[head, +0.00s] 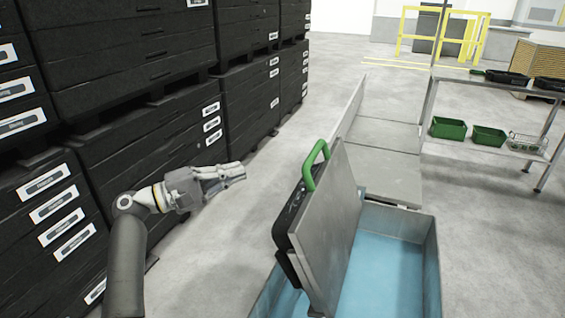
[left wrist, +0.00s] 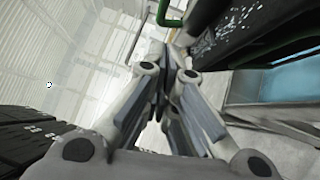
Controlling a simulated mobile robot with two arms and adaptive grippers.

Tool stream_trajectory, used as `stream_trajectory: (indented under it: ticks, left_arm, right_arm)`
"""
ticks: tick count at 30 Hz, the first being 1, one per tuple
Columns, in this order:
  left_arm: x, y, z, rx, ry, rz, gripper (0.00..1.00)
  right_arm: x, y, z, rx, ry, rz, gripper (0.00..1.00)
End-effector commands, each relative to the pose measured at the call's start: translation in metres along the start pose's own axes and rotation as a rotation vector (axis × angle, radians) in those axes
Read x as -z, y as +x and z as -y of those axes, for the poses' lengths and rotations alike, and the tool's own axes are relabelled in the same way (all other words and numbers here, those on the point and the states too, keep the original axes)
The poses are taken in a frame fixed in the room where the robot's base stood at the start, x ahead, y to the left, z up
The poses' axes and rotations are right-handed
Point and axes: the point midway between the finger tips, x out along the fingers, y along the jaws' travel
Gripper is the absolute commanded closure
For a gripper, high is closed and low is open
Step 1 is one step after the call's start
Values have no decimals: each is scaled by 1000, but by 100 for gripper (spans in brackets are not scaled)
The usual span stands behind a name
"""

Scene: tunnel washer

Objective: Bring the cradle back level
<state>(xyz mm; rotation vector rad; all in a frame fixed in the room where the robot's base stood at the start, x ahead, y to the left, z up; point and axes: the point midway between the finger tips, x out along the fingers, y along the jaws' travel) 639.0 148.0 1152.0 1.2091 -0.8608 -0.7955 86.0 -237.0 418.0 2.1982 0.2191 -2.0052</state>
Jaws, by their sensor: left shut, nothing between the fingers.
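The cradle (head: 338,215) is a grey metal plate standing steeply tilted in the tank (head: 427,262). A green handle (head: 311,168) stands at its upper edge, and a black crate (head: 284,222) is against its left face. The tank has a light blue inside. My left gripper (head: 240,172) is shut and empty in the air, left of the green handle and apart from it. In the left wrist view, the green handle (left wrist: 167,14) and the dark crate (left wrist: 235,38) show beyond the fingers. My right gripper is not in view.
Tall stacks of black labelled crates (head: 150,150) line the left side. A grey conveyor bed (head: 380,160) runs on behind the tank. A shelf (head: 480,150) with green bins (head: 447,128) stands at the right. Grey floor is clear between the crate stacks and the tank.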

Motion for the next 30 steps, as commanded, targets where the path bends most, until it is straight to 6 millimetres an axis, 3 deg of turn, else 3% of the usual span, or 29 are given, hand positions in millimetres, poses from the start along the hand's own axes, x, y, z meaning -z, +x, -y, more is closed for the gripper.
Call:
stream_trajectory:
  ticks: [5, 17, 24, 30]
  left_arm:
    - [-3, 18, -6, -8, -2, 10, 100]
    - [-3, 102, -7, -5, -3, 8, 100]
    - [-24, 122, -5, -4, -1, 6, 100]
    - [-30, 127, -3, -3, 0, 4, 100]
  right_arm:
    - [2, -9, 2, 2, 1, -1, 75]
    - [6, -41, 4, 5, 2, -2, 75]
    - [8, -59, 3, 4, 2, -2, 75]
    - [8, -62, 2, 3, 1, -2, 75]
